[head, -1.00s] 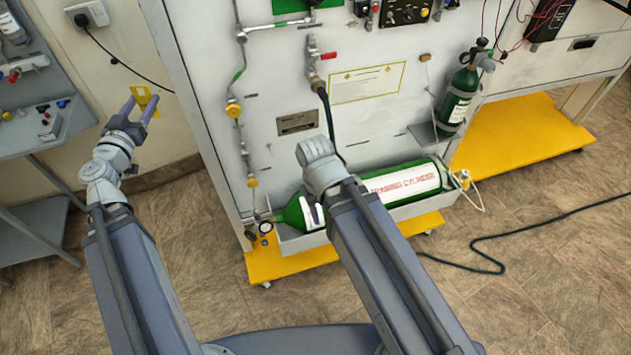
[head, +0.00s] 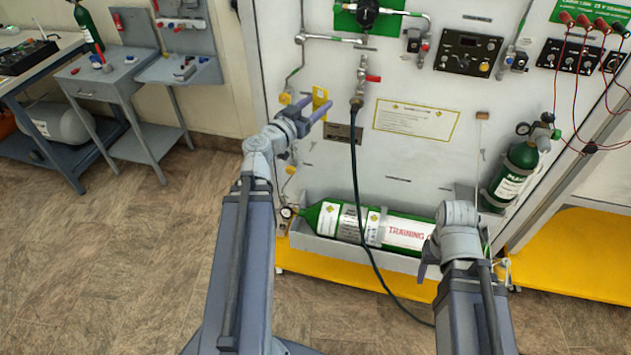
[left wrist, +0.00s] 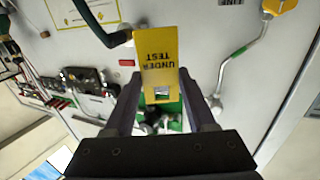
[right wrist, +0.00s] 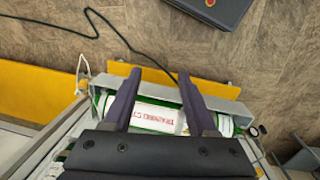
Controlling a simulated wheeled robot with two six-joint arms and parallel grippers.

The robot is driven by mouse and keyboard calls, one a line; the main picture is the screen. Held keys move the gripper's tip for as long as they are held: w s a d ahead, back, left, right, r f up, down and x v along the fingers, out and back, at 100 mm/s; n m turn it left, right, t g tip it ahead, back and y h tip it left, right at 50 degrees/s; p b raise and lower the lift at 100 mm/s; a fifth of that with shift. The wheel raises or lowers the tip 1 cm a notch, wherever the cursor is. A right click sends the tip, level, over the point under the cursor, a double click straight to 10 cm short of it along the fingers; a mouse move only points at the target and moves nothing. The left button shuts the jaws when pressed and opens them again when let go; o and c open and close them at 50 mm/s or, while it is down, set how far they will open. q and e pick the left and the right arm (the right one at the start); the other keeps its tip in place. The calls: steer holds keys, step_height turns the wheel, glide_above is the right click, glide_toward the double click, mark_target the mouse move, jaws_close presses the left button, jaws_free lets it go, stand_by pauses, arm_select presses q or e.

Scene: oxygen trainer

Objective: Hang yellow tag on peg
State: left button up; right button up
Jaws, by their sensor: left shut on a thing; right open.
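The yellow tag (head: 321,103) is upright in my left gripper (head: 307,116), in front of the white panel. In the left wrist view the tag (left wrist: 158,55) reads "UNDER TEST" upside down and has a hole near its lower end. The left gripper (left wrist: 165,92) is shut on it there. I cannot pick out the peg with certainty in any view; a small tan block (head: 482,115) with a cord sits on the panel to the right. My right gripper (head: 427,260) is open and empty, in front of the green training cylinder; its open fingers also show in the right wrist view (right wrist: 160,82).
The green training cylinder (head: 340,222) lies in a grey trough at the panel's foot. A dark hose (head: 354,165) hangs from a red-handled valve (head: 373,78) just right of the tag. A smaller green cylinder (head: 515,172) stands at right. A grey side table (head: 115,85) is at left.

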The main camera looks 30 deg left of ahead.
arm_select(q)
steer(key=shift+d+f, duration=0.1)
steer(key=shift+f, duration=0.15)
arm_select(e)
steer(key=shift+o, duration=0.7)
steer(key=shift+d+f, duration=0.1)
steer(key=shift+f, duration=0.15)
steer(key=o, duration=0.4)
step_height(320, 180, down, 30)
steer(key=b, duration=3)
steer(key=shift+r, duration=0.25)
steer(key=shift+c, duration=0.2)
arm_select(q)
steer(key=a+f, duration=0.3)
steer(key=f, duration=1.1)
steer(key=a+f+n+y, duration=0.1)
steer(key=a+f, duration=0.2)
steer(key=f, duration=1.1)
steer(key=shift+f, duration=0.35)
arm_select(e)
steer(key=shift+r, duration=0.15)
